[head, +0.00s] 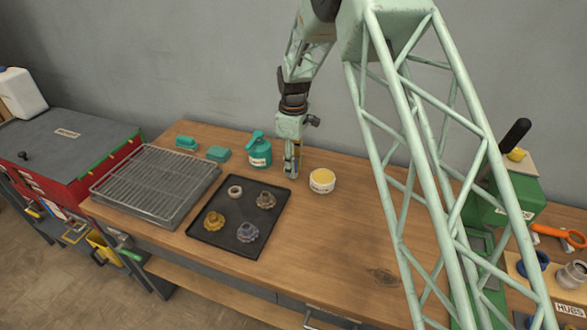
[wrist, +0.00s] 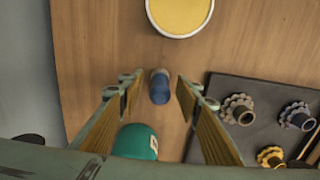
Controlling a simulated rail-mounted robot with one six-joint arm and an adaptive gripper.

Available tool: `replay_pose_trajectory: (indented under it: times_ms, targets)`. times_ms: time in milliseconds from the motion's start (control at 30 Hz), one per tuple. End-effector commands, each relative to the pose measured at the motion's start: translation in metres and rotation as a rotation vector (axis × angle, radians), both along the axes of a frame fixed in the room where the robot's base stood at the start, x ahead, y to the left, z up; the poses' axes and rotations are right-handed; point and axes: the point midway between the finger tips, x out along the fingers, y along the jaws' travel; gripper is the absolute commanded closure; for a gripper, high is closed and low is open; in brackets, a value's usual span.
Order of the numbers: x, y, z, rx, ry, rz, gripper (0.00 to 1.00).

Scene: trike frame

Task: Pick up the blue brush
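In the wrist view, a small blue cylindrical object (wrist: 160,86), which looks like the blue brush seen from above, stands on the wooden table. My gripper (wrist: 159,92) is open, with its two wooden-faced fingers apart on either side of the brush in the picture. Bare space shows between the brush and each finger. In the head view, my gripper (head: 291,172) points down over the table between the teal can and the yellow-topped tub. I cannot make out the brush there; the gripper seems to hide it.
A teal can (head: 260,152) stands close left of my gripper, and a yellow-topped white tub (head: 322,181) close right. A dark tray (head: 211,243) with several gears lies in front. A wire rack (head: 157,180) is at left. The table's right middle is clear.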

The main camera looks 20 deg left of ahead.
Motion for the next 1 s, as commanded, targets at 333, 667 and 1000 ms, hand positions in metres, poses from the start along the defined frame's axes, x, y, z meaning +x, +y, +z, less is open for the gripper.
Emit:
replay_pose_trajectory:
  times_ms: [333, 667, 1000]
  targets:
    - [-0.0001, -0.0001, 0.0, 0.0, 0.0, 0.0, 0.74]
    - [0.0, 0.0, 0.0001, 0.0, 0.0, 0.0, 0.95]
    - [0.0001, 0.0001, 0.0031, 0.0, 0.0, 0.0, 0.95]
